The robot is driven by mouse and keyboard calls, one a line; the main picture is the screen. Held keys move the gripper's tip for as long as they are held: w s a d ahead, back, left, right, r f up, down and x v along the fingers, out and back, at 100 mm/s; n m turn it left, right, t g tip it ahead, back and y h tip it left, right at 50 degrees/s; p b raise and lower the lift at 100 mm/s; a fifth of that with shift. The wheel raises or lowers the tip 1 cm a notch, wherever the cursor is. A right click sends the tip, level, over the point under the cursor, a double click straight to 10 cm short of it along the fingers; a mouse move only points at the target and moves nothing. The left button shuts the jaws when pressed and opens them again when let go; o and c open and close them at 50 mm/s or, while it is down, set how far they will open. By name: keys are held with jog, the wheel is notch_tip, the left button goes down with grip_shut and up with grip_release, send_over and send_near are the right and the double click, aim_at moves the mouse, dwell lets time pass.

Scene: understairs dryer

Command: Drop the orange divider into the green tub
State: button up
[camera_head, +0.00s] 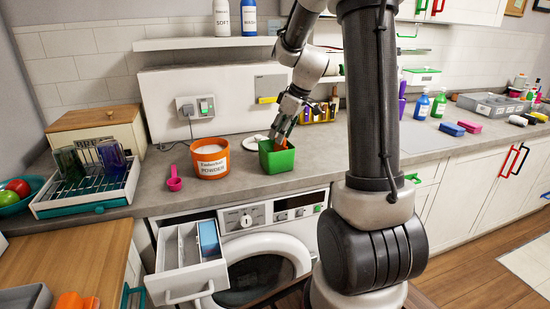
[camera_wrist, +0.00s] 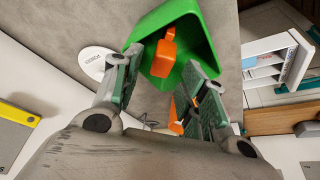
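The green tub (camera_head: 268,162) stands on the grey worktop above the dryer, and its open top shows in the wrist view (camera_wrist: 203,45). The orange divider (camera_wrist: 166,54) shows within the tub's opening in the wrist view; whether it touches the floor of the tub cannot be told. In the head view orange shows at the tub's mouth, under the fingertips. My gripper (camera_head: 279,138) is above the tub, pointing down. In the wrist view its fingers (camera_wrist: 160,70) are spread apart, with a gap between them and the divider.
An orange-and-white powder tub (camera_head: 210,160) and a pink scoop (camera_head: 174,179) stand left of the green tub. The dryer's detergent drawer (camera_head: 190,259) is pulled out below. A white disc (camera_wrist: 97,63) lies behind the tub. A dish rack (camera_head: 88,185) is farther left.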

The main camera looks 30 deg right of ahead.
jog(key=v, duration=1.2)
dwell(0.3)
jog(key=s+a+f+m+h, duration=0.1)
jog(key=s+a+m, duration=0.2)
jog(key=s, duration=0.9)
jog(key=s+a+m+h, duration=0.1)
jog(key=s+a+m, duration=0.2)
jog(key=s, duration=0.9)
jog(key=shift+s+a+f+m+t+h, duration=0.3)
jog(key=shift+s+a+f+m, duration=0.1)
jog(key=shift+a, duration=1.3)
